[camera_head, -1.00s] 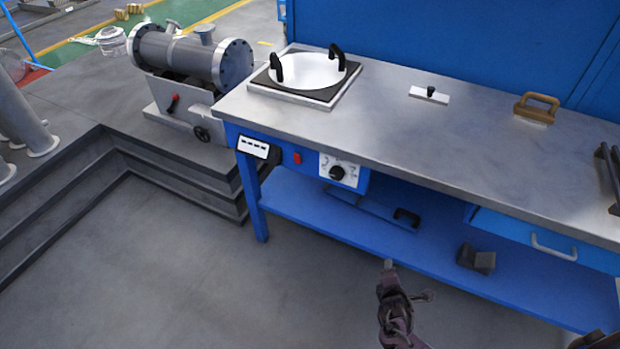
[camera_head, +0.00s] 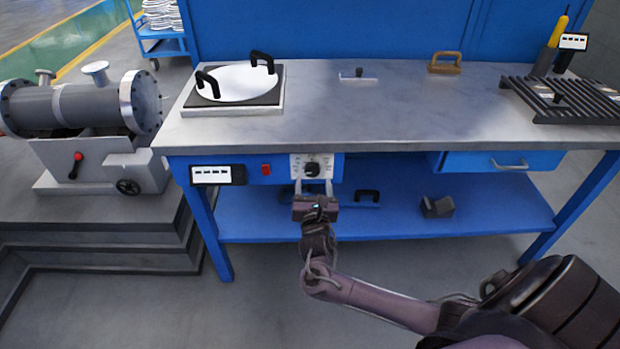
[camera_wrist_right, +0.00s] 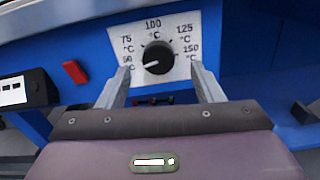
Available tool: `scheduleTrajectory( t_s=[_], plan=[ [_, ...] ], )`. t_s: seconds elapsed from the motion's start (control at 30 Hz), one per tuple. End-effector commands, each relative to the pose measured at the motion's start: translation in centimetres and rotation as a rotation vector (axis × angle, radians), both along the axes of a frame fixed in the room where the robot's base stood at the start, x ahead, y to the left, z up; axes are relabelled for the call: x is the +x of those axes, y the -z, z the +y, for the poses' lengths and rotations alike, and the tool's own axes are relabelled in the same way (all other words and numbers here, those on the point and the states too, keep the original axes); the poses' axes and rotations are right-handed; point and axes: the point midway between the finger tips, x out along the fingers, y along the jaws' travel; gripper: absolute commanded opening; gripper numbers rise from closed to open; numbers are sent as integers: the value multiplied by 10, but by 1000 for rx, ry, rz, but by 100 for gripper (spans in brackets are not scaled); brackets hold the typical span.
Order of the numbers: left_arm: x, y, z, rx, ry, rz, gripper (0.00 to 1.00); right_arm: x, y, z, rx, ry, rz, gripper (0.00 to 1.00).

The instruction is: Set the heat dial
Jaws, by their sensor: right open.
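The heat dial (camera_head: 312,169) is a round black knob on a white scale plate (camera_head: 298,160) on the bench's blue front panel. In the right wrist view the dial (camera_wrist_right: 157,58) has a white mark pointing left and slightly down, near the lowest temperature label. The plate's labels include 75, 100, 125 and 150 °C. My right gripper (camera_head: 316,188) is open just in front of the panel. In the right wrist view its fingers (camera_wrist_right: 158,76) stand left and right of the dial, apart from it, with nothing between them. My left gripper is out of view.
A red switch (camera_head: 266,169) and a display (camera_head: 211,175) sit left of the dial. The white pan (camera_head: 236,83) rests on the bench's left end; a grill rack (camera_head: 565,100) lies at the right. The steel bench top (camera_head: 400,115) overhangs the panel. A lower shelf (camera_head: 480,218) lies below.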

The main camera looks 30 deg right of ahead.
Motion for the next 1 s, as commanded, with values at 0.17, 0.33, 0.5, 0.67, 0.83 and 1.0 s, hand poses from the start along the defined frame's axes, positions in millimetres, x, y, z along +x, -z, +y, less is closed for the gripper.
scheduleTrajectory(
  t_s=[0.17, 0.33, 0.5, 0.67, 0.83, 1.0],
  plan=[
    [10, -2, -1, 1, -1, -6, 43, 24, 1, -14, 1, 0, -1, 60],
    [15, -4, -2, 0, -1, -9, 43, 34, 1, -21, 3, 0, 1, 60],
    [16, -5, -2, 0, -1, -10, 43, 36, 1, -21, 4, -1, 1, 60],
    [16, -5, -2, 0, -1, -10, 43, 36, 1, -21, 4, -1, 1, 54],
    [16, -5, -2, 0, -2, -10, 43, 35, 1, -21, 4, -1, 1, 32],
    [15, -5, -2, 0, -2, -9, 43, 35, 1, -21, 4, -2, 1, 16]
  ],
)
